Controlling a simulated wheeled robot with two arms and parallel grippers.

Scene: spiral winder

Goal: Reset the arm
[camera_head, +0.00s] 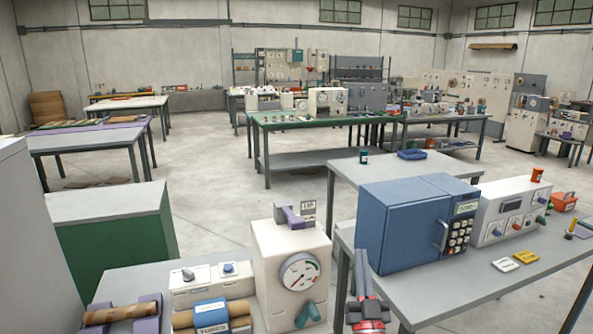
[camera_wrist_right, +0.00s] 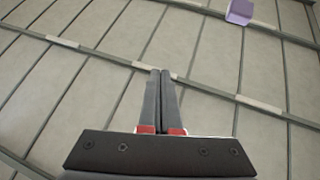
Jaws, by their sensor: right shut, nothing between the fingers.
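My right gripper (camera_head: 362,262) is at the bottom of the head view, right of the white dial machine (camera_head: 268,255). Its two grey fingers are together and empty, also in the right wrist view (camera_wrist_right: 161,76). The machine carries a round gauge (camera_head: 300,275), a purple lever (camera_head: 290,216) on top and a teal handle (camera_head: 307,313) on its front. Brown tubes (camera_head: 122,314) rest on purple supports to its left. My left gripper is not in view.
A blue box with a keypad (camera_head: 402,222) and a white control panel (camera_head: 505,212) stand on the grey table (camera_head: 455,294) to the right of my gripper. Small yellow parts (camera_head: 526,257) lie in front. The right wrist view shows a panelled surface with bars and a purple object (camera_wrist_right: 239,12).

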